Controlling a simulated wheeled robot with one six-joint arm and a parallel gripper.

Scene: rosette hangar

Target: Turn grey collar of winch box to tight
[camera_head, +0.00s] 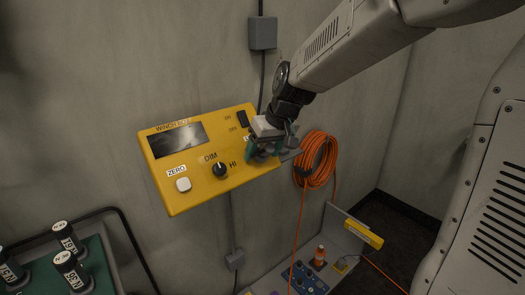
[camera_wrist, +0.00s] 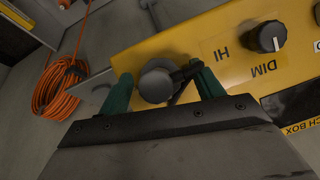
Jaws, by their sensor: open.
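The winch box (camera_head: 205,190) is a yellow panel on the grey wall, and it also shows upside down in the wrist view (camera_wrist: 235,70). Its grey collar (camera_wrist: 156,84) is a round knob with a dark arm sticking out to the right in the wrist view. My gripper (camera_head: 264,152) is at the right end of the box and hides most of the collar in the head view. In the wrist view its green fingers (camera_wrist: 163,80) are open, one on each side of the collar. I cannot tell whether they touch it. The collar's setting marks are hidden.
The box also carries a DIM/HI knob (camera_head: 220,170), a white ZERO button (camera_head: 183,184), a dark display (camera_head: 177,140) and a black switch (camera_head: 242,119). An orange cable coil (camera_head: 316,160) hangs just right of my gripper. A tray with bottles stands lower left.

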